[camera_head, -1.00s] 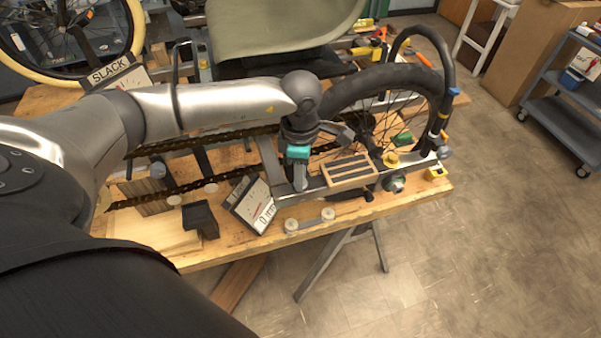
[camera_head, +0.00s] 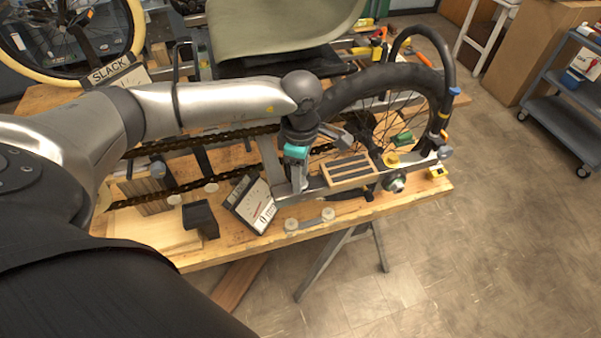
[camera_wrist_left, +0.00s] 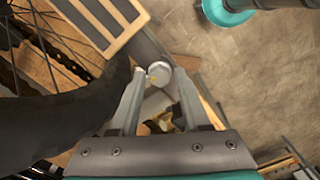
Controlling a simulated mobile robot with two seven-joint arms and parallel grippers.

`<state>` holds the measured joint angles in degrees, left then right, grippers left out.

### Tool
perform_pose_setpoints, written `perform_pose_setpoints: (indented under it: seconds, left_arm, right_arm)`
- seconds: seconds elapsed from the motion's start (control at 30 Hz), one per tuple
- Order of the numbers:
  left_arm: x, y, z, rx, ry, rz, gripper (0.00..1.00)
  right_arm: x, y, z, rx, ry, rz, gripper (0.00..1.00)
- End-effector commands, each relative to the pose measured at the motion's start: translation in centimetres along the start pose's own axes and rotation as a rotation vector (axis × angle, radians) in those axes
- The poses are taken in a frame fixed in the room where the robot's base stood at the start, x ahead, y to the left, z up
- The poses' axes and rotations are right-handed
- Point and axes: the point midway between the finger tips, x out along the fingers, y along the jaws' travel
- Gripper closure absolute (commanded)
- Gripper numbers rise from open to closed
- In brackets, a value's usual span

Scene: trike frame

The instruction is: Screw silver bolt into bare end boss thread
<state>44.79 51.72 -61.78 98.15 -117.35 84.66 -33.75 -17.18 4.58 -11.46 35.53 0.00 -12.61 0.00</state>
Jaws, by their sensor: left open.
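A round silver piece, which looks like the head of the silver bolt (camera_wrist_left: 158,72), sits between my left fingertips at the end of a grey frame bar in the left wrist view. My left gripper (camera_wrist_left: 157,98) is open, with one finger on each side of it. I cannot tell whether the fingers touch it or how deep it sits. In the head view my left gripper (camera_head: 290,180) points down at the near-left end of the grey frame bar (camera_head: 316,184). The bolt and the boss thread cannot be made out there. My right gripper is not in view.
A slotted wooden block (camera_head: 350,171) lies on the bar right of the gripper. A dial box (camera_head: 250,203) stands close on the left. The black wheel (camera_head: 405,82) rises behind. Two pale discs on a link (camera_head: 310,220) lie at the bench's front edge.

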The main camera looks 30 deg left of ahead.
Motion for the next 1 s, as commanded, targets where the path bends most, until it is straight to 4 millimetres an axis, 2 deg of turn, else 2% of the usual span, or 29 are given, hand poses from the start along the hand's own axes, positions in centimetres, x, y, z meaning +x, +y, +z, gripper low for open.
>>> perform_pose_setpoints:
  seconds: [0.7,0.83,1.0]
  left_arm:
    - [0.02,-0.05,0.04,-0.825,0.000,-0.001,0.54]
    - [0.01,-0.03,0.05,-0.943,0.000,-0.001,0.54]
    - [-0.01,-0.01,0.04,-0.995,0.000,0.000,0.54]
  right_arm:
    - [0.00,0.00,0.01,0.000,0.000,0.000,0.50]
    - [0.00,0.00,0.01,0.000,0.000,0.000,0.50]
    - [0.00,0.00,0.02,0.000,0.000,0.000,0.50]
